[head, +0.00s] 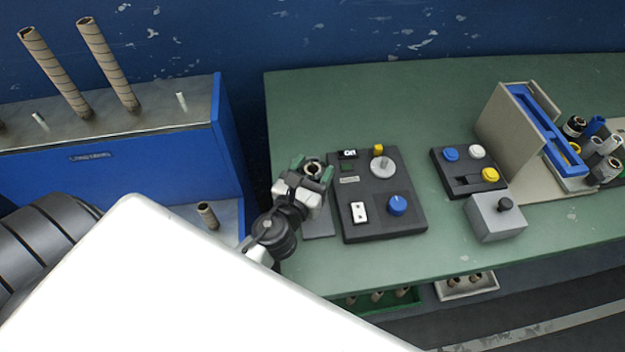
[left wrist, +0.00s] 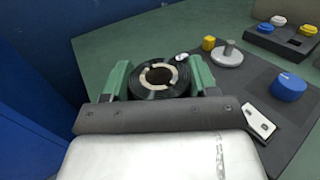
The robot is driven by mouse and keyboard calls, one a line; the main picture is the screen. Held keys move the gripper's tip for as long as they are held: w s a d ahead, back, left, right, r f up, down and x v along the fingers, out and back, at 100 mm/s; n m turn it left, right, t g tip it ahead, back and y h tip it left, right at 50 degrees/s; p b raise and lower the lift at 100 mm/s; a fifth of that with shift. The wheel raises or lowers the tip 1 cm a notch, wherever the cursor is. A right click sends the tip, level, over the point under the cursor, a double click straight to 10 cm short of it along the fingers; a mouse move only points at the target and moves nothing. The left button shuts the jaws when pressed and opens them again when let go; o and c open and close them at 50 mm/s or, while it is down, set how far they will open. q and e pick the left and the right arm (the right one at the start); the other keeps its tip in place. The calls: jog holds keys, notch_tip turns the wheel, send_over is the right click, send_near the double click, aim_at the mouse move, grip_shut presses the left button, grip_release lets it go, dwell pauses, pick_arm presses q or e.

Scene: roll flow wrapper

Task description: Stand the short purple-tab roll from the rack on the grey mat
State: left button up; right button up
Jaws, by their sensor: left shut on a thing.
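My left gripper (head: 313,171) is shut on a black roll (left wrist: 160,91) with a pale, segmented core ring, between its two green fingers. The roll's open core faces up in the left wrist view, and a small whitish piece shows at its far right edge. No purple tab can be made out on it. The grey mat (head: 319,223) lies on the green table, beside the black control panel and partly hidden by the gripper. I cannot tell whether the roll touches the mat. My right gripper is not in view.
The black control panel (head: 378,220) with knobs stands right of the gripper. A button box (head: 468,172), a grey box (head: 496,217) and a beige stand with a blue frame (head: 545,125) are farther right, near several rolls (head: 606,171). A blue cabinet (head: 120,165) with upright tubes stands left.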

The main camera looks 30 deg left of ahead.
pick_arm(q)
jog(key=shift+w+a+f, duration=0.2)
jog(key=shift+w, duration=0.05)
jog(key=shift+f, duration=0.25)
notch_tip(320, 180, down, 4)
jog(key=b, duration=0.3)
jog(key=shift+r, duration=0.25)
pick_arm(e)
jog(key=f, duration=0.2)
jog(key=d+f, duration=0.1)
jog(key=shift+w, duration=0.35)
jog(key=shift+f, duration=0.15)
pick_arm(q)
jog(key=o, duration=0.5)
jog(key=shift+f, duration=0.2)
jog(key=o, duration=0.5)
